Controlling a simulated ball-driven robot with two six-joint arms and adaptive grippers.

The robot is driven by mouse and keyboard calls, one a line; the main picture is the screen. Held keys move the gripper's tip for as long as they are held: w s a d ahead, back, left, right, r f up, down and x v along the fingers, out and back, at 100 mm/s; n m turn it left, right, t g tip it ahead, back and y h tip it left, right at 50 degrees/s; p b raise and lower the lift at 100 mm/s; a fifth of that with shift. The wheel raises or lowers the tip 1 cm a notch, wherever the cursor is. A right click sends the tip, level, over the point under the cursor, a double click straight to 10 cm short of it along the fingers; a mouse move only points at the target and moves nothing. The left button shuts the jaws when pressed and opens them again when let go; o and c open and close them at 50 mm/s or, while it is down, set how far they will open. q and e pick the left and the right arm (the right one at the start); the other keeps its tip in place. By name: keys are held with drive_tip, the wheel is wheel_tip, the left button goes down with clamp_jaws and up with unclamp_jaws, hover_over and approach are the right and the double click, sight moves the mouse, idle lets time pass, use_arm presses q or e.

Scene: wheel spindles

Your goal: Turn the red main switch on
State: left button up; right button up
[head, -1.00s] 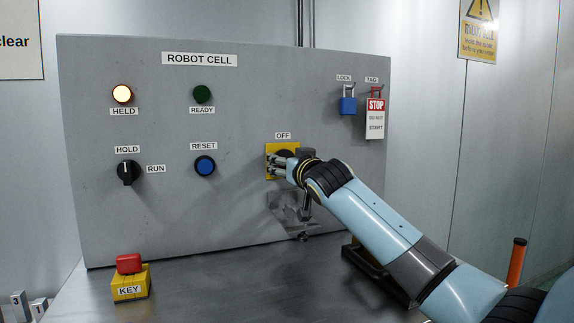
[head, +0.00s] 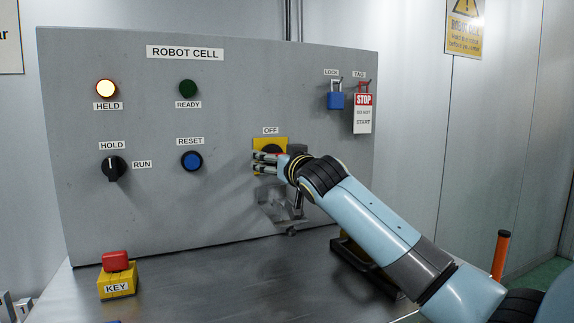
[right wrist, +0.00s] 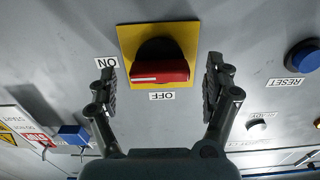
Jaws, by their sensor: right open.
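The red main switch (right wrist: 160,72) sits on a square yellow plate (right wrist: 168,34) with a black round base. The right wrist view is upside down; its red handle lies across the picture beside the OFF label (right wrist: 162,96). The ON label (right wrist: 106,62) is to its left there. My right gripper (right wrist: 160,82) is open, one finger on each side of the handle, with a visible gap to both. In the head view my right gripper (head: 256,162) is in front of the yellow plate (head: 264,141) and hides most of the switch. My left gripper is not in view.
The grey panel also carries a hold/run knob (head: 113,168), a blue reset button (head: 192,161), a lit HELD lamp (head: 106,89), a dark READY lamp (head: 188,88), a blue padlock (head: 335,100) and a STOP tag (head: 363,113). A red-topped yellow key box (head: 117,281) stands on the bench.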

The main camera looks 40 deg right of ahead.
drive_tip(key=v, duration=1)
drive_tip(key=shift+d, duration=0.1)
